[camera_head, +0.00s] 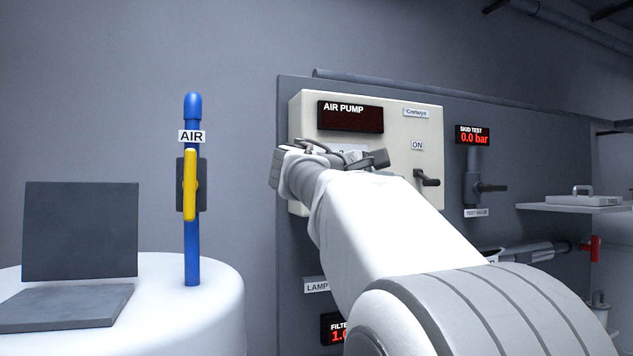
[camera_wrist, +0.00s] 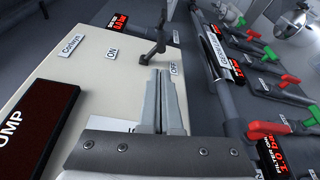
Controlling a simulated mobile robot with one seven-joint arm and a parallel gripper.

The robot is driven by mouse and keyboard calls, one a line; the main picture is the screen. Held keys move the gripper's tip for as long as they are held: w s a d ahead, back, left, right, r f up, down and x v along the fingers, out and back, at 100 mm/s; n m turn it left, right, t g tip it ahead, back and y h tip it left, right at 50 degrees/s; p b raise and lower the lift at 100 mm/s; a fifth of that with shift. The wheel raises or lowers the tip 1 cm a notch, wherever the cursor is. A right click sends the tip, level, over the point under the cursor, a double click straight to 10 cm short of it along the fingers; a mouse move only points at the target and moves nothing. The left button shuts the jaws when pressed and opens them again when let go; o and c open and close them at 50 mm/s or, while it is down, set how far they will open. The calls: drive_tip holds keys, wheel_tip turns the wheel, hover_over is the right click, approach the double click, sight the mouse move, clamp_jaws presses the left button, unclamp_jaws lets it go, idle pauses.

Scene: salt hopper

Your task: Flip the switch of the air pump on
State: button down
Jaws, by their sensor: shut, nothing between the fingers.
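The air pump box (camera_head: 393,116) is a cream panel on the grey board, with a dark, blank display (camera_head: 350,117) headed AIR PUMP. Its switch (camera_head: 428,180) is a dark lever at the box's right side, below the ON label (camera_head: 417,145). In the wrist view the switch (camera_wrist: 155,42) stands between the ON label (camera_wrist: 112,52) and the OFF label (camera_wrist: 173,68). My gripper (camera_wrist: 161,73) is shut and empty, its fingertips just short of the lever and beside OFF; I cannot tell whether they touch it. In the head view my arm hides part of the box.
A blue pipe with a yellow AIR valve handle (camera_head: 190,184) rises from a white tank (camera_head: 205,310) at left. A test valve (camera_head: 478,187) sits right of the box. Several red and green handles show at right in the wrist view. A shelf (camera_head: 575,207) juts out at far right.

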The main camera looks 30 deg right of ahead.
sight(416, 184)
drive_tip(key=p+x, duration=0.1)
drive_tip(key=x, duration=0.6)
drive_tip(key=shift+w+d, duration=0.1)
drive_tip(key=shift+d, duration=0.25)
